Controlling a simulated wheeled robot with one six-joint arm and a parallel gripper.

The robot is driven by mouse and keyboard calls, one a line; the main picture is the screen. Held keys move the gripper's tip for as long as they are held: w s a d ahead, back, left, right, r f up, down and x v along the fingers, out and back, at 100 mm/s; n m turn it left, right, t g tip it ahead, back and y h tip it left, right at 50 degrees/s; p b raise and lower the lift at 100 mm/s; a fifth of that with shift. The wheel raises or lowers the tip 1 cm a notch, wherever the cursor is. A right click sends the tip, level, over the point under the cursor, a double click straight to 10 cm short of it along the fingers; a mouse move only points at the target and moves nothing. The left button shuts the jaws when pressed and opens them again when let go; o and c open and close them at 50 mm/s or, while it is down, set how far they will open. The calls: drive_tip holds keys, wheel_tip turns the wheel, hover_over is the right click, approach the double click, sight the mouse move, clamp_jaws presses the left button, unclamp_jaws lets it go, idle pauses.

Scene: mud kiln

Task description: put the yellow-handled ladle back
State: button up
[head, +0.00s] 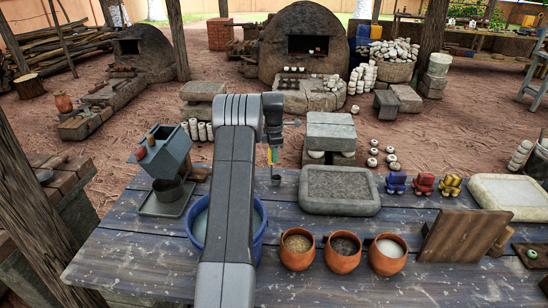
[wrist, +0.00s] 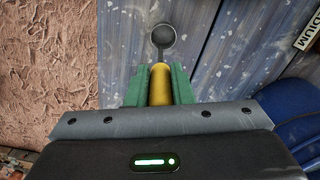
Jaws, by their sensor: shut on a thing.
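The yellow-handled ladle shows in the wrist view, with its yellow handle (wrist: 161,88) between the green fingers of my gripper (wrist: 160,76). Its dark round bowl (wrist: 163,36) points away from the gripper, over the blue-grey boards. My gripper is shut on the handle. In the head view my gripper (head: 272,155) points down near the far edge of the table (head: 150,262), with the ladle's dark bowl (head: 276,180) below it. Whether the bowl touches the boards I cannot tell. My arm hides part of the table.
A blue bucket (head: 259,238) stands partly behind my arm. Several orange pots, one orange pot (head: 297,249) nearest, stand at the front. A grey stone tray (head: 339,191) lies right of my gripper. A grey hopper (head: 165,152) stands left. A lettered plate (wrist: 305,32) shows in the wrist view.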

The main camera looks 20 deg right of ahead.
drive_tip(key=shift+f, duration=0.75)
drive_tip(key=shift+f, duration=0.15)
drive_tip(key=o, duration=0.9)
wheel_tip(320, 180, up, 12)
drive_tip(key=shift+r+b, duration=0.15)
drive_tip(key=shift+b, duration=0.45)
